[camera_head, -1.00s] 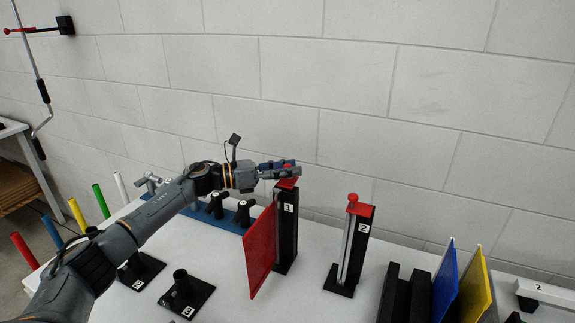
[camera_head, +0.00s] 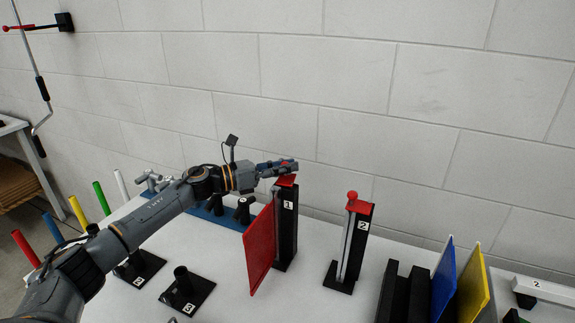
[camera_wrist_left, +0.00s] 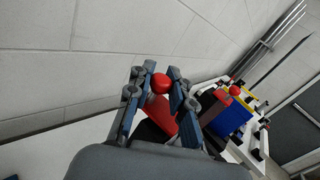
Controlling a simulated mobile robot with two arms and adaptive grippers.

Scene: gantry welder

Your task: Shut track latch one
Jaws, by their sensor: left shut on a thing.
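The post labelled 1 (camera_head: 286,225) stands upright on the white table with a red panel (camera_head: 260,250) at its left side. A red latch plate (camera_head: 286,181) lies across its top, slightly tilted. My left gripper (camera_head: 280,168) is at the top of this post, its fingers closed around the latch's red knob. In the left wrist view the red knob (camera_wrist_left: 161,83) sits between the two fingertips, with the red plate (camera_wrist_left: 160,112) below it. The fingers hide part of the knob in the head view. My right gripper is not in view.
The post labelled 2 (camera_head: 352,240) with its red knob stands to the right. Blue (camera_head: 443,280) and yellow (camera_head: 472,285) panels stand further right. Black pegs on bases (camera_head: 187,290) sit under my left arm. The wall (camera_head: 400,90) is close behind.

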